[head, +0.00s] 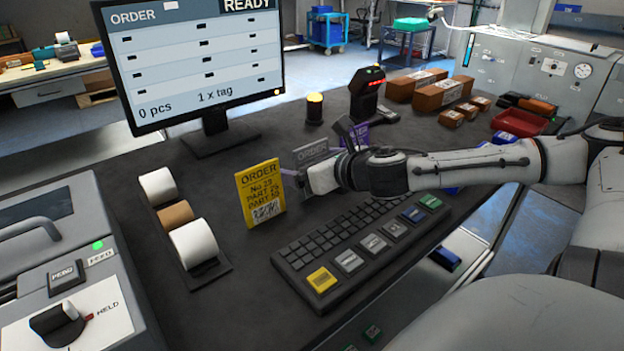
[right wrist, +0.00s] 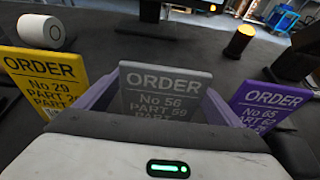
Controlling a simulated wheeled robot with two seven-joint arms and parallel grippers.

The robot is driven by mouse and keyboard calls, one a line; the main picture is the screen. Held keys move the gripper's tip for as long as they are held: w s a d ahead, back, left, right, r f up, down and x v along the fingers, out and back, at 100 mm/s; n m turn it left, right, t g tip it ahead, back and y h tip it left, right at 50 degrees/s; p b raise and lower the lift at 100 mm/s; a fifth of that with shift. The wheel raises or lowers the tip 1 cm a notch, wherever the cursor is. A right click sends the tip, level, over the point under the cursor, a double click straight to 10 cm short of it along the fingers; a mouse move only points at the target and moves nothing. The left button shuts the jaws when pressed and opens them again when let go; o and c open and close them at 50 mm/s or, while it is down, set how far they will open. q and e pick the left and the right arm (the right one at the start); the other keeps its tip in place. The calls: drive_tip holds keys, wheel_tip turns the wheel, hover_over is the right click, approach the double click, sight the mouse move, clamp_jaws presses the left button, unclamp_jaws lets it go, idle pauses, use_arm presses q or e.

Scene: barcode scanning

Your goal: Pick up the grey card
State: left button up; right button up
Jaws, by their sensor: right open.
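The grey card (head: 311,152) stands upright on the dark table behind my right gripper (head: 316,168) in the head view. In the right wrist view the grey card (right wrist: 160,92), marked "No 56", stands between the two lavender fingers of my right gripper (right wrist: 166,95). The fingers are apart, one on each side of the card, and its lower part is hidden by the gripper body. I cannot tell whether either finger touches it. My left gripper is out of view.
A yellow card (head: 260,194) stands close on the left, and a purple card (head: 356,136) on the right. A keyboard (head: 330,242) lies in front. Paper rolls (head: 194,243), a monitor (head: 200,65), a scanner (head: 367,92) and brown boxes (head: 440,95) are around.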

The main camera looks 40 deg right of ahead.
drive_tip(key=c, duration=1.1)
drive_tip(key=shift+c, duration=0.2)
